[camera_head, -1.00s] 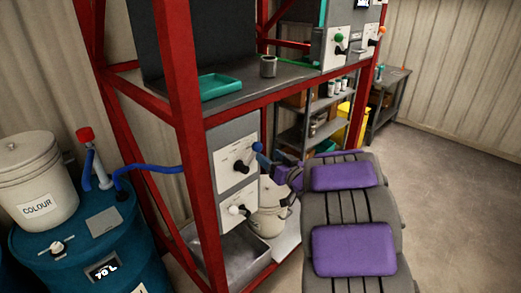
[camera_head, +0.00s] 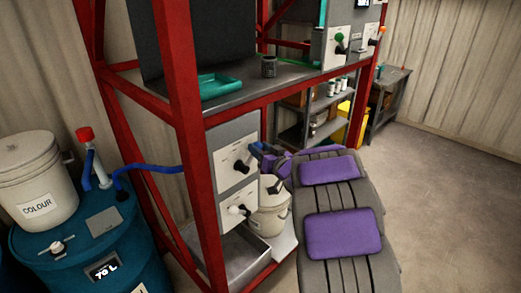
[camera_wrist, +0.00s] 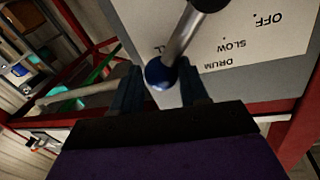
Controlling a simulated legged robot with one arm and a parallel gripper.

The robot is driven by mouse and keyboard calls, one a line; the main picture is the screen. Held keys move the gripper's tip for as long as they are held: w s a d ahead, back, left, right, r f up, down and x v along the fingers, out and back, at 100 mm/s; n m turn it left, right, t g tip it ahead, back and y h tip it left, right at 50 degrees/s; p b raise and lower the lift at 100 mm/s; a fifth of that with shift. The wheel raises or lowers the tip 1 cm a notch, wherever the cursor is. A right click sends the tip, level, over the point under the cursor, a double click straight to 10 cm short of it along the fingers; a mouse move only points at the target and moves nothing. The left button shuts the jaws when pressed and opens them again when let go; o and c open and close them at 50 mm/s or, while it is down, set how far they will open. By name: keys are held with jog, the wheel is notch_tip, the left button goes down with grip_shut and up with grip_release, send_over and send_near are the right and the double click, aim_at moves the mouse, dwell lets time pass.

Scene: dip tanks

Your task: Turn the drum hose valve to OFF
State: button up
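The drum hose valve panel (camera_head: 226,150) is the upper white-faced panel on the red rack. In the wrist view the panel (camera_wrist: 285,60) shows upside-down labels DRUM, SLOW and OFF, plus a partly hidden one ending in "LL". The lever (camera_wrist: 183,38) runs from a black hub to a blue ball knob (camera_wrist: 160,74), which lies by the partly hidden label, away from OFF. My gripper (camera_wrist: 161,84) is open, with one finger on each side of the knob; a gap shows on both sides. In the head view my gripper (camera_head: 262,152) is at the lever's end.
A lower panel with a white-knobbed lever (camera_head: 238,210) sits just below. A red rack post (camera_head: 190,150) is to the left. A blue drum (camera_head: 95,245) with a blue hose stands further left.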

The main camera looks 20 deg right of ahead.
grip_shut()
